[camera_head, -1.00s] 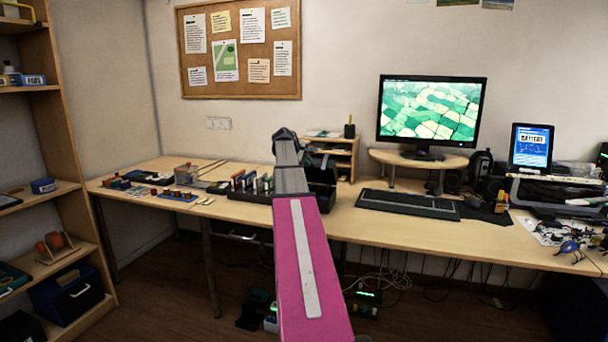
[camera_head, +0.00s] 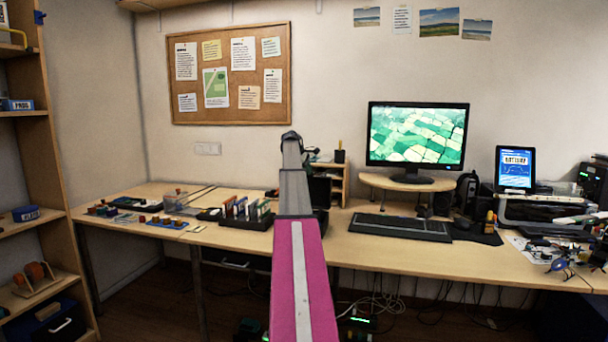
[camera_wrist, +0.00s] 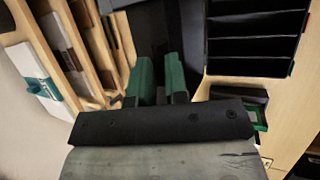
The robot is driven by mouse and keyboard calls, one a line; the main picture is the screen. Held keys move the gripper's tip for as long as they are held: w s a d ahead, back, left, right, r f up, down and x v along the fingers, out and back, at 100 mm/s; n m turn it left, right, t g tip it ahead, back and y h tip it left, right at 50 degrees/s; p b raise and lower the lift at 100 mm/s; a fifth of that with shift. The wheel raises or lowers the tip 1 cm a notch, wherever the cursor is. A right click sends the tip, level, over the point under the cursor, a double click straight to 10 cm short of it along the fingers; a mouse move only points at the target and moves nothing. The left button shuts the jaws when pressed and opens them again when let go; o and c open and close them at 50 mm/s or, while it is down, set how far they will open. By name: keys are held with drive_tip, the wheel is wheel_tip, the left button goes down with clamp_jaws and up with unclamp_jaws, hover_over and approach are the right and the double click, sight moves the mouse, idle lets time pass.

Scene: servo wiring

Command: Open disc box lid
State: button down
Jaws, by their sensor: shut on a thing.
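My gripper (camera_wrist: 160,82) shows in the wrist view with two green fingers close together. It is shut on a dark piece, which looks like part of the black disc box lid (camera_wrist: 158,28). The box fills the top middle of that view, and its edges are hard to make out. In the head view my pink and grey arm reaches over the desk and hides my fingers. Only a dark part of the disc box (camera_head: 320,190) shows to the right of the arm there. I cannot tell the lid's angle.
A black rack with upright colored items (camera_head: 245,212) stands left of my arm. A wooden organizer (camera_head: 338,180) stands close behind the box; its shelves also fill the wrist view's left. A keyboard (camera_head: 400,226) and monitor (camera_head: 417,135) are to the right.

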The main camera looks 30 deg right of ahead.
drive_tip(key=shift+w+d+f, duration=0.2)
drive_tip(key=shift+w+d, duration=0.7)
drive_tip(key=shift+d, duration=0.25)
drive_tip(key=c, duration=1.3)
unclamp_jaws()
drive_tip(key=shift+o, duration=0.2)
drive_tip(key=s+v, duration=0.1)
drive_tip(key=v, duration=0.9)
drive_tip(key=shift+w+a+r, duration=0.2)
drive_tip(key=shift+w+r, duration=0.15)
drive_tip(key=shift+w, duration=0.15)
